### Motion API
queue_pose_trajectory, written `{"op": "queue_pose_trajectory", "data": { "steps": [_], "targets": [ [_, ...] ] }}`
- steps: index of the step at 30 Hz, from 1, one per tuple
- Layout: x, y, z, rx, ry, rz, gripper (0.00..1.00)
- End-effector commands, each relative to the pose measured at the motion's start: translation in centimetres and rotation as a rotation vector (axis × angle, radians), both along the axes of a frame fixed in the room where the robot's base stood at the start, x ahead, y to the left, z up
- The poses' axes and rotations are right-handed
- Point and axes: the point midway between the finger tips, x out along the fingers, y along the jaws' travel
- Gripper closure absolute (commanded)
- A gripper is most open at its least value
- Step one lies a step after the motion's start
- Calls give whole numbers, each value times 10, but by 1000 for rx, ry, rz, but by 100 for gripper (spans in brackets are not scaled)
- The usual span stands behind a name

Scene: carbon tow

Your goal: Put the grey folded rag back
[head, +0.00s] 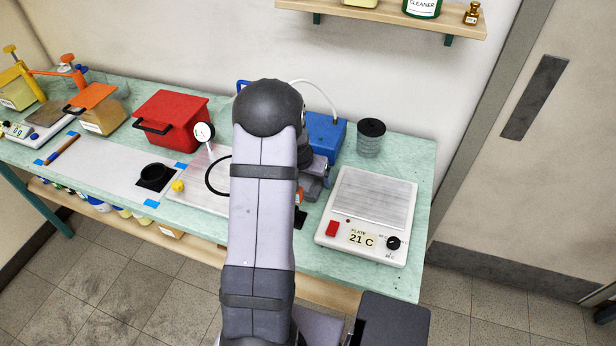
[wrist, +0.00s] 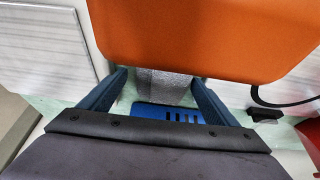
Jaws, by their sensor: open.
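My gripper (wrist: 155,80) is open, its two blue fingers spread apart in the wrist view. Between and beyond the fingers shows a grey, speckled, cloth-like patch (wrist: 160,88). It looks like the grey folded rag, but I cannot be sure. A large orange object (wrist: 195,35) covers part of it. Neither finger visibly closes on the grey patch, and contact cannot be told. In the head view my arm hides most of the area around the gripper, and I cannot make out the rag there.
A blue slotted object (wrist: 165,112) lies below the fingers. A red box (head: 172,118) and a metal plate (head: 200,180) are to the left.

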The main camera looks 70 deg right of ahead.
Motion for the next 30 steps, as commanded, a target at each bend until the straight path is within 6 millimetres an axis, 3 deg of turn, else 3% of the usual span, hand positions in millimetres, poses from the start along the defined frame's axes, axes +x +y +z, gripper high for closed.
{"op": "queue_pose_trajectory", "data": {
  "steps": [8,30],
  "targets": [
    [0,2,10,-3,0,0,17],
    [1,42,105,-2,0,1,17]
  ]
}}
